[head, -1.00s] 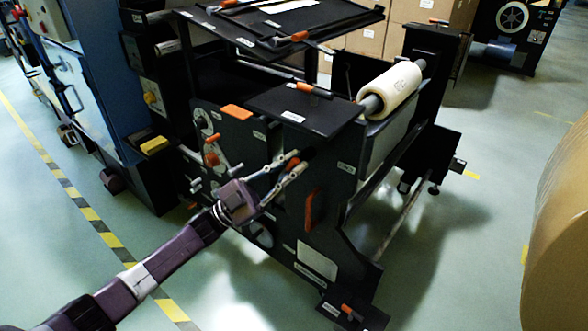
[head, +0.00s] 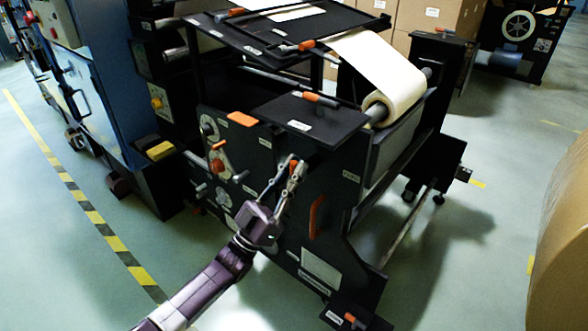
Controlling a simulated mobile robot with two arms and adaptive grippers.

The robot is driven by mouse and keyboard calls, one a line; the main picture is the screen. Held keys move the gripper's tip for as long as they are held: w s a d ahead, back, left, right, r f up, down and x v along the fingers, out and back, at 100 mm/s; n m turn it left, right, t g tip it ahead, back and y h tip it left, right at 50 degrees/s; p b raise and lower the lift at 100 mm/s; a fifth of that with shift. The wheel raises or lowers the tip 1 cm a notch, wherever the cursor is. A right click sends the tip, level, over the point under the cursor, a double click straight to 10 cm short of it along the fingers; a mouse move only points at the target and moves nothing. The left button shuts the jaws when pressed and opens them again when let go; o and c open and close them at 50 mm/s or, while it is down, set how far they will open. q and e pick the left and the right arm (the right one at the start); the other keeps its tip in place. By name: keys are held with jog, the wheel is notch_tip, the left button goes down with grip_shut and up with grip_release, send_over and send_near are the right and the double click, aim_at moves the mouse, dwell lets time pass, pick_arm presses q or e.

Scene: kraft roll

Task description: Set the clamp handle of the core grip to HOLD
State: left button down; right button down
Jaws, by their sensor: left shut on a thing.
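My left gripper (head: 293,168) reaches in from the bottom left to the dark side panel (head: 333,180) of the machine. Its fingers are closed around a small orange-tipped handle, which they mostly hide. I cannot read a label there, so I cannot confirm that it is the core grip's clamp handle or tell its setting. My right gripper is not in view.
Other orange handles sit on the small black shelf (head: 318,118), on the top table (head: 262,41) and low on the panel (head: 314,217). A large brown roll (head: 562,235) stands at the right edge. The floor to the left, with striped tape (head: 92,215), is clear.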

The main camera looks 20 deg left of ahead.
pick_arm(q)
jog(key=shift+y, duration=0.3)
jog(key=c, duration=1.9)
grip_release()
jog(key=shift+a, duration=0.1)
jog(key=shift+c, duration=0.2)
jog(key=v, duration=1.2)
jog(key=shift+w+f, duration=0.15)
